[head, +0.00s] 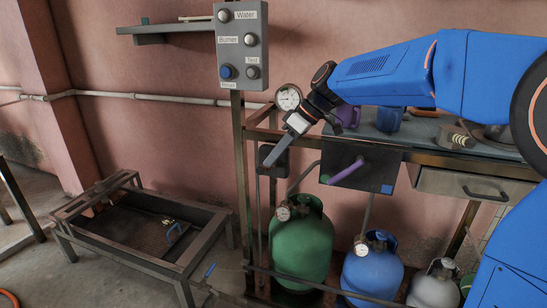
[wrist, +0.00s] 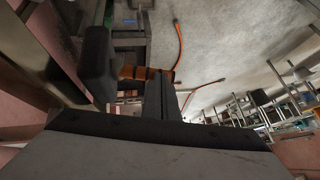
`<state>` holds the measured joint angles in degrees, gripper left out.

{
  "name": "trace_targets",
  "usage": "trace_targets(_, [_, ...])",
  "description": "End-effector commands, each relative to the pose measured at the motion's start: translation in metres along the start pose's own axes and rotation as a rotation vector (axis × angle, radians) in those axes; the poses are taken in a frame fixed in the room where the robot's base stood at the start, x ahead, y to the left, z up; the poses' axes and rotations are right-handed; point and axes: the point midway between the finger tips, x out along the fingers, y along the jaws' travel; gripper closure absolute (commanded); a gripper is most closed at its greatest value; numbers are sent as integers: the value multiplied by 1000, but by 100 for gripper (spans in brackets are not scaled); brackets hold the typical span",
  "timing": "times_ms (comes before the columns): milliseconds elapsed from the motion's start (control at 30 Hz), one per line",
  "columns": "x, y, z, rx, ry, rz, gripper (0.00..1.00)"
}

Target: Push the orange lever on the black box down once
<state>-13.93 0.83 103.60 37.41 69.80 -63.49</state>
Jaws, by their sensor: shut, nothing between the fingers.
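The black box (head: 264,152) is mounted on the frame below the grey control panel, partly hidden behind my gripper in the head view. In the wrist view the black box (wrist: 97,62) is at the upper left. The orange lever (wrist: 135,73) sticks out from it to the right, with dark bands. My gripper (head: 270,164) is shut and empty, pointing down and left at the box. In the wrist view its fingers (wrist: 162,92) overlap the lever's outer end; I cannot tell if they touch. The lever is not clear in the head view.
A grey control panel (head: 241,45) and a pressure gauge (head: 288,97) are above. To the right is a dark plate (head: 374,169) with a purple lever (head: 345,172). Green (head: 301,246) and blue (head: 371,273) gas cylinders stand below. A low metal frame (head: 151,257) is at left.

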Motion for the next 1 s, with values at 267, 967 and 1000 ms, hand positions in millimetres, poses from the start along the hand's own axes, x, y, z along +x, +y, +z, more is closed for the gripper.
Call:
trace_targets(267, [10, -7, 6, -82, -1, 119, 100])
trace_targets(967, [33, -10, 22, -268, -1, 400, 100])
trace_targets(1000, [33, -10, 22, -267, -1, 400, 100])
